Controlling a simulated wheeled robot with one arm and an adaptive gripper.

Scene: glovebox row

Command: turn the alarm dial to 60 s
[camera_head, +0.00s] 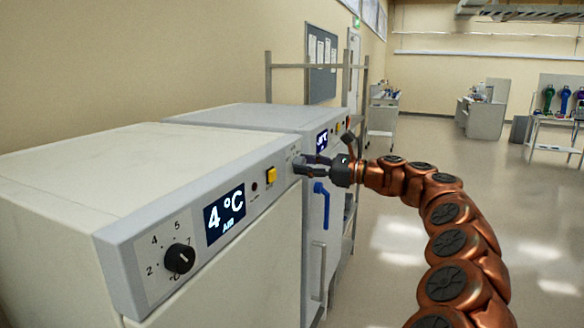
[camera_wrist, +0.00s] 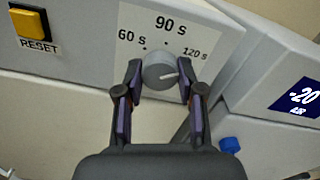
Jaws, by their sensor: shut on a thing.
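The alarm dial (camera_wrist: 160,70) is a round grey knob on a white plate marked 60 s at left, 90 s at top and 120 s at right. Its white pointer line points right, nearer the 120 s label than the others. My gripper (camera_wrist: 160,90) has one finger on each side of the knob and is shut on it. In the head view my gripper (camera_head: 305,164) is at the far right end of the near cabinet's front panel. There the alarm dial cannot be made out behind the fingers.
A yellow RESET button (camera_wrist: 29,24) is left of the dial; a black dial (camera_head: 180,258) and a 4 °C display (camera_head: 225,214) are farther along the panel. A blue handle (camera_head: 322,200) is just below my gripper. A second cabinet (camera_head: 225,114) stands close behind. Open floor lies right.

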